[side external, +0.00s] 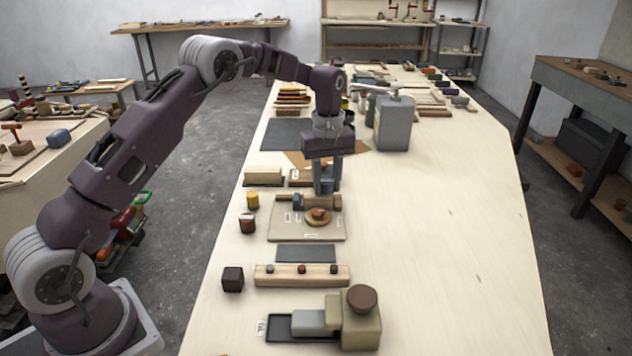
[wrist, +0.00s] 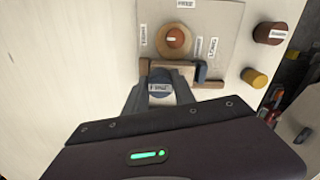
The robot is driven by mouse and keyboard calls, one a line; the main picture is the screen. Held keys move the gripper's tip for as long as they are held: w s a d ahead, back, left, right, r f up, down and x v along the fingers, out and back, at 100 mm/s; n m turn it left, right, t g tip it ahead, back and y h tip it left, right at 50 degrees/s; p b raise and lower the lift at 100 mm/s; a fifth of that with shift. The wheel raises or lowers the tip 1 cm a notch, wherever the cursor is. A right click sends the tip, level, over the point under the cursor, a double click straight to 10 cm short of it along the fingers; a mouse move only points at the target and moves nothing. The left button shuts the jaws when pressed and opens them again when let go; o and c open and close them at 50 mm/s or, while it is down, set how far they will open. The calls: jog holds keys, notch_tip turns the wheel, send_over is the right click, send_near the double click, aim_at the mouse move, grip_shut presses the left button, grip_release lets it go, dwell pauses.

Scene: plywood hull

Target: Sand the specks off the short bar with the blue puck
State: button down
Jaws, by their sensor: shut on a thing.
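My gripper (side external: 325,188) points down at the far edge of a grey-beige board (side external: 285,234). In the wrist view its fingers (wrist: 162,100) are shut on the blue puck (wrist: 159,82), which carries a white label. The puck is beside a wooden piece (wrist: 183,74) on the board; whether it touches the board is unclear. A pale wooden bar (side external: 287,281) lies nearer the side camera, clear of my gripper, with two dark lumps and one red lump on top. I cannot tell whether this is the short bar, or make out specks.
A yellow cylinder (side external: 253,200), a dark red cylinder (side external: 247,223) and a dark cube (side external: 232,279) stand left. A grey canister (side external: 394,122) stands behind. The table's right side is clear.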

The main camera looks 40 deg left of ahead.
jog(key=shift+w+d, duration=0.55)
jog(key=shift+d, duration=0.05)
jog(key=shift+r, duration=4.15)
jog(key=shift+s+a, duration=0.15)
